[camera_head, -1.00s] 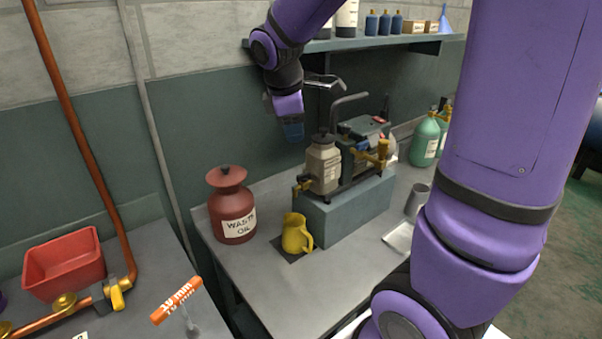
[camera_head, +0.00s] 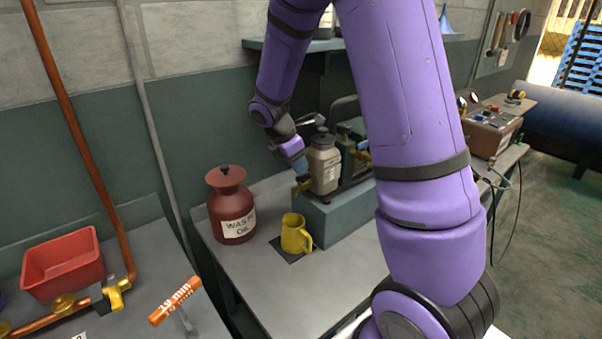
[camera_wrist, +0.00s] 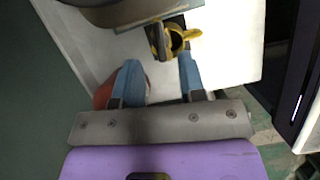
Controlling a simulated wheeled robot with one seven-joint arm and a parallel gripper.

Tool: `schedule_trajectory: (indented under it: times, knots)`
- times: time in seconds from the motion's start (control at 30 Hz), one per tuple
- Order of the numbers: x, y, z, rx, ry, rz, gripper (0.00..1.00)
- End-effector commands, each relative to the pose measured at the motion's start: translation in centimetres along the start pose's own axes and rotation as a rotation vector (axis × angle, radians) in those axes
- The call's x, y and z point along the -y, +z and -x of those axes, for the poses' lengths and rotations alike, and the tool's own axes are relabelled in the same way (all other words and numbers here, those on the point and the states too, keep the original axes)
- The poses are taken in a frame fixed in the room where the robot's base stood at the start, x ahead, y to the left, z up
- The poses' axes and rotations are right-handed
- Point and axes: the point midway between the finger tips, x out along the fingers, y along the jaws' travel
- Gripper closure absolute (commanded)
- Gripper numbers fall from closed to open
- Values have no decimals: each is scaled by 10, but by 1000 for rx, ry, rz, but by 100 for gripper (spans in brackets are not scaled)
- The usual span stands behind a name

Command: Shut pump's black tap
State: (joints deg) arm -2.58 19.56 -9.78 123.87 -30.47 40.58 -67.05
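The pump (camera_head: 352,163) with its cream bottle (camera_head: 323,168) stands on a blue-grey block (camera_head: 335,212), partly hidden by my arm. A brass tap with a black handle (camera_head: 302,185) sticks out at its lower left. In the wrist view the black tap (camera_wrist: 155,38) shows above and between my fingertips, in front of a yellow jug (camera_wrist: 177,38). My gripper (camera_head: 299,165) is just above and left of the tap in the head view. Its blue fingers (camera_wrist: 159,66) are apart with nothing between them. I cannot tell whether a finger touches the tap.
The yellow jug stands on a dark mat (camera_head: 283,254) below the tap. A red waste oil can (camera_head: 231,205) is left of it; part of it shows behind a finger in the wrist view. A shelf (camera_head: 262,44) is above. The bench front (camera_head: 320,295) is clear.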

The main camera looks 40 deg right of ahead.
Motion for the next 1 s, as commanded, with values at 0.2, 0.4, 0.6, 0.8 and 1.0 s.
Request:
schedule_trajectory:
  times: [0.2, 0.4, 0.6, 0.8, 1.0]
  knots:
    - [0, 0, -30, 0, -2, -2, 63]
    - [0, 0, -41, 0, -1, -2, 63]
    - [0, 0, -42, 0, 0, -2, 63]
    - [0, 0, -41, 0, 0, -2, 93]
    - [0, 0, -41, 0, 0, -3, 100]
